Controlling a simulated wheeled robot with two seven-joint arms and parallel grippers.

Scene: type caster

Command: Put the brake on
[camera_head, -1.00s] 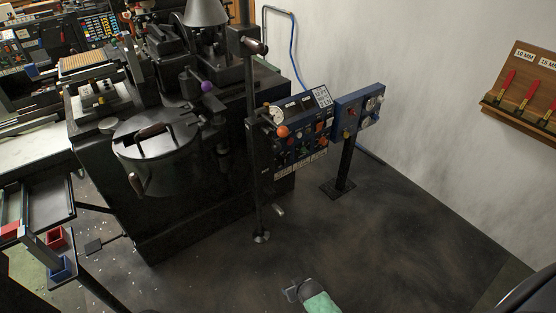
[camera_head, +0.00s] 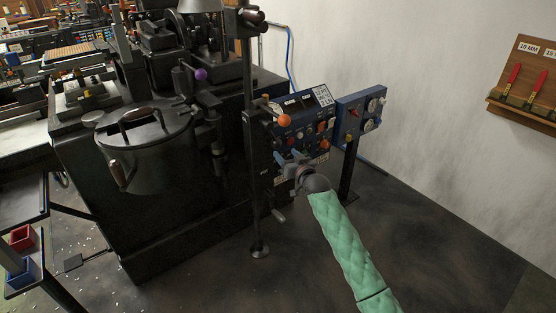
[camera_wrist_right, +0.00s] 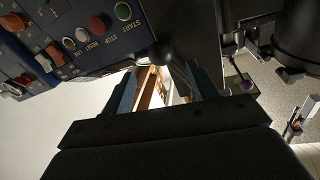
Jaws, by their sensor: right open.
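The blue control panel (camera_head: 306,120) stands on the right side of the black type caster (camera_head: 150,215). An orange ball knob (camera_head: 285,120) sits at its upper left. I cannot tell which control is the brake. My right gripper (camera_head: 290,160) is at the panel's lower edge, in front of it. The gripper and arm hide the panel's bottom. My left gripper is out of view.
A second blue panel (camera_head: 362,112) on a dark post stands to the right. A black upright pole (camera_head: 251,170) rises just left of the gripper. A purple knob (camera_head: 201,74) and a lidded pot (camera_head: 145,135) are further left. The floor at right is clear.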

